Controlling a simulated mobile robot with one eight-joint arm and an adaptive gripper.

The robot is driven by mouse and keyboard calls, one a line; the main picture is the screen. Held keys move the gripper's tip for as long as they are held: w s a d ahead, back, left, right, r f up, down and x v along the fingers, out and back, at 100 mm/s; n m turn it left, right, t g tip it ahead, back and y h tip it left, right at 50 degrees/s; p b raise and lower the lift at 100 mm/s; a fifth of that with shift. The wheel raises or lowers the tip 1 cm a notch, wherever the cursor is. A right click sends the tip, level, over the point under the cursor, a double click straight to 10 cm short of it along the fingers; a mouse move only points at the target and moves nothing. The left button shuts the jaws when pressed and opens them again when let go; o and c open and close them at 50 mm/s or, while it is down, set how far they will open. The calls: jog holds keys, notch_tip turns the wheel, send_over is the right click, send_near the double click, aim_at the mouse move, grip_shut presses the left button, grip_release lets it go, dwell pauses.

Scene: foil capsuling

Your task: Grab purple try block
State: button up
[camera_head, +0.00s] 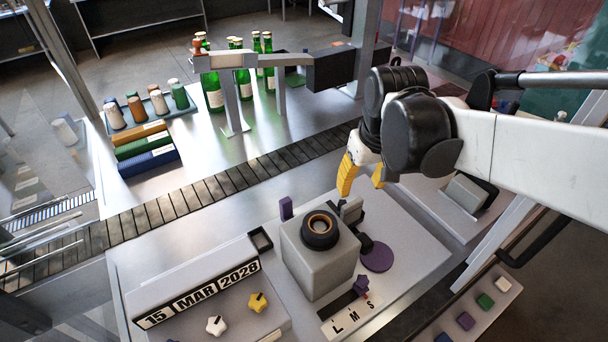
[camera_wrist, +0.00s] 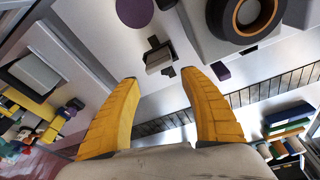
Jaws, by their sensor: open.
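A small upright purple block (camera_head: 286,208) stands on the metal worktop, just behind and left of the grey capsuling machine (camera_head: 318,262). It also shows in the wrist view as a small purple piece (camera_wrist: 221,71), just right of the right fingertip. My gripper (camera_head: 362,180) has two yellow fingers, is open and empty, and hangs above the worktop to the right of the block. In the wrist view the open fingers (camera_wrist: 160,76) point towards a grey and black clamp piece (camera_wrist: 160,60). The block lies outside the gap between them.
Green bottles (camera_head: 214,98) stand beyond. A date panel (camera_head: 200,293) is at front left.

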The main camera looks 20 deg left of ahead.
jog(key=a+f+n+g+p, duration=0.1)
jog(key=a+f+n+p, duration=0.1)
jog(key=a, duration=0.7)
jog(key=n+g+h, duration=0.1)
jog(key=n, duration=0.1)
send_over(288, 217)
jog(key=f, duration=0.9)
jog(key=shift+w+d+p, duration=0.15)
jog(key=shift+d+p, duration=0.1)
jog(key=shift+p, duration=0.15)
jog(key=f, duration=0.3)
jog(key=f+b, duration=0.1)
jog(key=f, duration=0.1)
jog(key=shift+a+f, duration=0.3)
jog(key=shift+a, duration=0.05)
jog(key=shift+r, duration=0.1)
jog(key=shift+c, duration=0.5)
grip_shut()
